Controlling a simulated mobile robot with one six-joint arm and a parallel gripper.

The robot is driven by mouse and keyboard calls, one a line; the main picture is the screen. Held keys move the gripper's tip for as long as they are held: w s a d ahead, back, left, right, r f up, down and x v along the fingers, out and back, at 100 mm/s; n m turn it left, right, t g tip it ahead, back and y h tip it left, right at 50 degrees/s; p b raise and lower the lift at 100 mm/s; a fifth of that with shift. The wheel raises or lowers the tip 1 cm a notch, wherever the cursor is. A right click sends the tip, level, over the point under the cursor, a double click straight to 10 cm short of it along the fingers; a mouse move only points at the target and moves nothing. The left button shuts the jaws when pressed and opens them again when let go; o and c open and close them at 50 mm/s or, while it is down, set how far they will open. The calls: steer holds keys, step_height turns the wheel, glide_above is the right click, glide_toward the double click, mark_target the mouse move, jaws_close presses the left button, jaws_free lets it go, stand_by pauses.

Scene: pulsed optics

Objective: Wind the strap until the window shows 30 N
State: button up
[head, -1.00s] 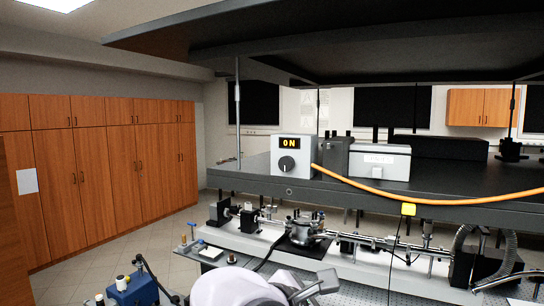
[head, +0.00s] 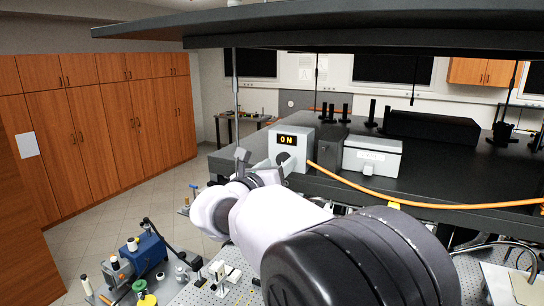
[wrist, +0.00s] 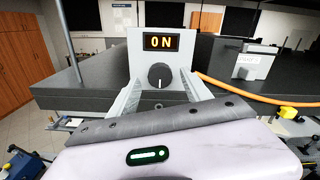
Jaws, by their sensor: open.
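A grey-white box (head: 302,142) stands at the front left edge of the black shelf. Its dark window (wrist: 161,43) shows 0 N in orange digits. Below the window is a round dark knob (wrist: 160,76) with a white pointer mark pointing down. An orange strap (head: 430,205) runs from the box's right side and sags along the shelf front. My gripper (wrist: 163,88) is open in front of the box. In the wrist view its two fingers lie left and right of the knob, and I see no contact. In the head view my gripper partly covers the box's lower front.
A dark block (head: 330,152) and a white box (head: 372,155) stand on the shelf (head: 440,175) to the right. Another black shelf (head: 300,32) hangs overhead. Below is a perforated optics bench (head: 222,285), with a blue pump (head: 145,255) at lower left.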

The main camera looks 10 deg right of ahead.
steer(key=shift+x, duration=0.9)
jaws_close()
steer(key=shift+f+b, duration=0.1)
steer(key=shift+b, duration=0.2)
